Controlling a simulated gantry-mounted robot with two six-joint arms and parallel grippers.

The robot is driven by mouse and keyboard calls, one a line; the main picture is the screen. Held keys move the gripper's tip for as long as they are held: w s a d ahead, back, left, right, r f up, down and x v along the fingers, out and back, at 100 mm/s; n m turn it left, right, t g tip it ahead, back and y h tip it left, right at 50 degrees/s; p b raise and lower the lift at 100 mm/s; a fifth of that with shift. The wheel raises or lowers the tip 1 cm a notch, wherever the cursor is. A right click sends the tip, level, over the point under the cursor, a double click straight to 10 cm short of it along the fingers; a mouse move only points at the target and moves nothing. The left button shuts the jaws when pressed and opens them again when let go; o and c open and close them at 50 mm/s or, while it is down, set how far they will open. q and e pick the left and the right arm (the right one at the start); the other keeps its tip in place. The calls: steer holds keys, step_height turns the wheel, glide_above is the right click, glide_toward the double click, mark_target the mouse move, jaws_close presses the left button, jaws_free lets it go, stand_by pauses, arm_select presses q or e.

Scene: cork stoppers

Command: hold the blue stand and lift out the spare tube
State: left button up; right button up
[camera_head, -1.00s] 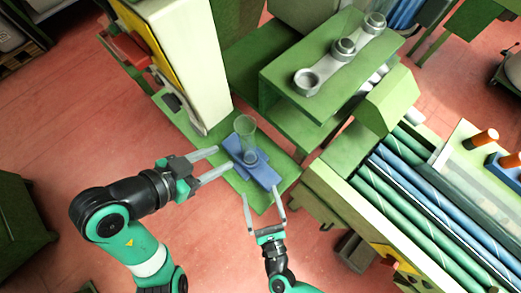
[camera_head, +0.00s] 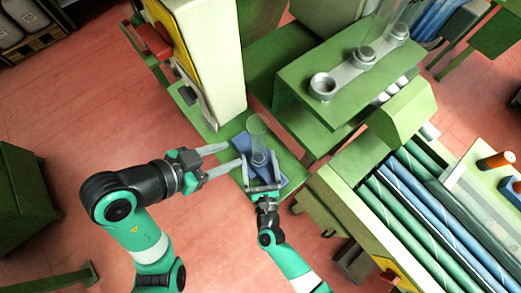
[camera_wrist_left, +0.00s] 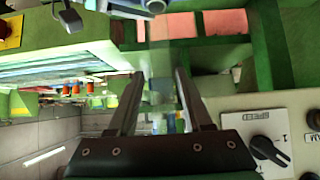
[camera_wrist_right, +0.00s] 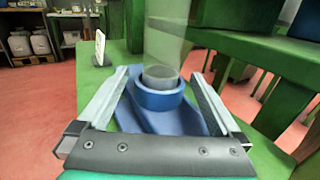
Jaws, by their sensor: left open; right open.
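The blue stand (camera_head: 269,180) lies on a green surface and has a round socket. The clear spare tube (camera_head: 257,128) stands upright in that socket. My right gripper (camera_head: 260,157) is open, with one finger on each side of the socket. In the right wrist view the blue stand (camera_wrist_right: 160,119) and the tube (camera_wrist_right: 165,45) show between its fingers, which look apart from the socket. My left gripper (camera_head: 235,155) is open and empty, just left of the stand, its fingers pointing toward it.
A grey holder (camera_head: 347,75) with three rings stands on a green block (camera_head: 300,85) behind and right. A pale machine column (camera_head: 215,60) rises behind and left of the stand. An orange cork stopper (camera_head: 497,160) lies at the far right. Red floor is open in front.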

steer(key=shift+c, duration=0.2)
jaws_close()
arm_select(q)
steer(key=o, duration=0.6)
